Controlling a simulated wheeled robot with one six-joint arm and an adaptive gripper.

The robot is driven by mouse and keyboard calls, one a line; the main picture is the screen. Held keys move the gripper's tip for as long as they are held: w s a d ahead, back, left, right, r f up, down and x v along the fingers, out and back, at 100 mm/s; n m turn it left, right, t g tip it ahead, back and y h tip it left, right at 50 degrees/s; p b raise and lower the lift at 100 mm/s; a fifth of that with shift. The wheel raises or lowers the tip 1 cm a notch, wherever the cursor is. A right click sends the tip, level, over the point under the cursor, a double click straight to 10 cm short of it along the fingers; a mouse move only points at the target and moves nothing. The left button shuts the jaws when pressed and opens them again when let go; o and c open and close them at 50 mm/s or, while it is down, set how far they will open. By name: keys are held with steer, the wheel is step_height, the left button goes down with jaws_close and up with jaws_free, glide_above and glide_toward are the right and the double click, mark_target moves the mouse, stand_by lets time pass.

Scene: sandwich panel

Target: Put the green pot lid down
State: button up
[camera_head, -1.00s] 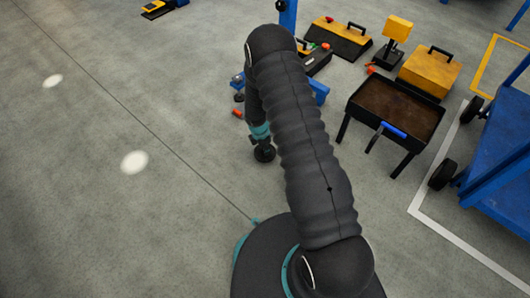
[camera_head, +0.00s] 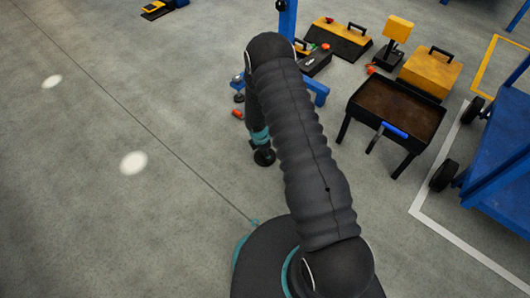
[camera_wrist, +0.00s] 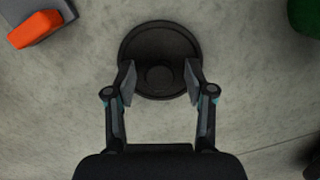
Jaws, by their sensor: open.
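In the wrist view a dark round disc (camera_wrist: 160,36) with a raised round centre lies in front of my gripper (camera_wrist: 160,74). It looks dark grey or black, not green, and I cannot tell whether it is the pot lid. My gripper is open, with one finger over each side of the disc's near part. I cannot tell whether the fingers touch it. A green object (camera_wrist: 306,14) is cut off at the top right corner of the wrist view.
An orange piece (camera_wrist: 36,28) lies on a grey block at the wrist view's top left. In the head view a brown-topped tray table (camera_head: 396,108), a yellow box (camera_head: 430,73) and a blue cart (camera_head: 503,145) stand right. Open floor lies left.

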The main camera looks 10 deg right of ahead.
step_height(320, 180, up, 13)
steer(key=a+p, duration=0.2)
steer(key=p, duration=0.1)
step_height(320, 180, up, 16)
steer(key=f+m+t, duration=0.1)
steer(key=m, duration=0.4)
glide_above(261, 158)
steer(key=d, duration=0.1)
steer(key=s+d+r+m+t, duration=0.1)
steer(key=s+r+m, duration=0.25)
steer(key=r, duration=0.45)
steer(key=s+d+r+m+t, duration=0.15)
steer(key=s+r, duration=0.25)
steer(key=r, duration=0.4)
steer(key=s+r+m, duration=0.3)
steer(key=s+r, duration=0.1)
steer(key=s, duration=0.3)
steer(key=s+a+r+m+t+y, duration=0.1)
steer(key=s+r+m, duration=0.3)
steer(key=s, duration=0.4)
steer(key=s+r+m, duration=0.3)
steer(key=s+r, duration=0.3)
steer(key=s, duration=0.1)
steer(key=shift+s+a+m+t+y, duration=0.2)
steer(key=shift+s+m+t+y, duration=0.1)
steer(key=shift+t+y, duration=0.1)
